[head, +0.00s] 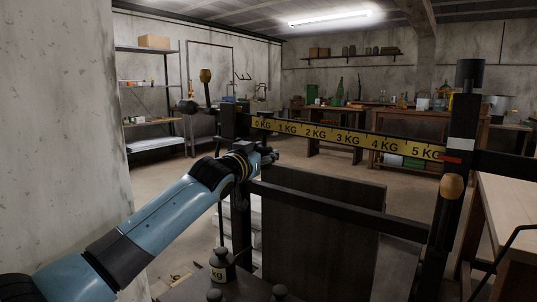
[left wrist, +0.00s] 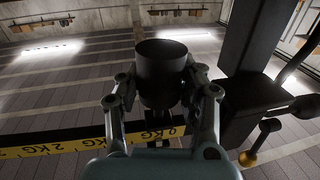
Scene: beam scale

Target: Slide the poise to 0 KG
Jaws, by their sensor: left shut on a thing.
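The beam scale's yellow strip (head: 345,138) runs across the head view, marked from 0 KG at the left to 5 KG at the right. My left gripper (head: 270,157) is just below the strip, near the 0 KG and 1 KG marks. In the left wrist view my left gripper (left wrist: 160,85) is shut on a dark cylinder, the poise (left wrist: 163,72), with a finger on each side. The strip (left wrist: 60,147) passes close by, with the 0 KG label beside the fingers. In the head view the gripper largely hides the poise. My right gripper is not in view.
A dark post (head: 458,150) stands at the beam's right, with a wooden knob (head: 453,187). Another wooden knob (head: 206,75) rises near the left end. A dark weight (head: 218,272) sits low in front. A wooden table (head: 510,205) stands at the right.

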